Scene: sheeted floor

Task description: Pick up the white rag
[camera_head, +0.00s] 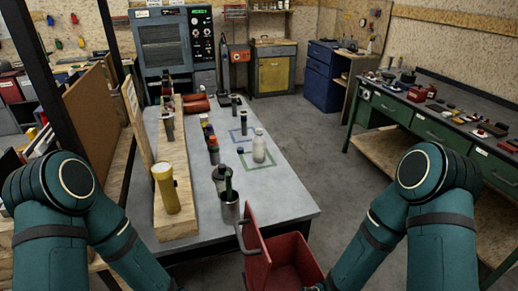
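I cannot make out a white rag anywhere in the head view. The clearest pale thing on the grey workbench (278,194) is a white bottle (259,147), standing upright near a green outlined square. My left and right arms reach down past the bottom edge of the view on either side, so both grippers are out of sight. What they hold, if anything, is hidden.
A yellow flashlight (167,188), a metal cup (230,208) and several bottles stand along the bench. An open red toolbox (290,264) is at its front end. A green-drawered bench (435,130) is at right. Grey floor (340,166) lies between the benches.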

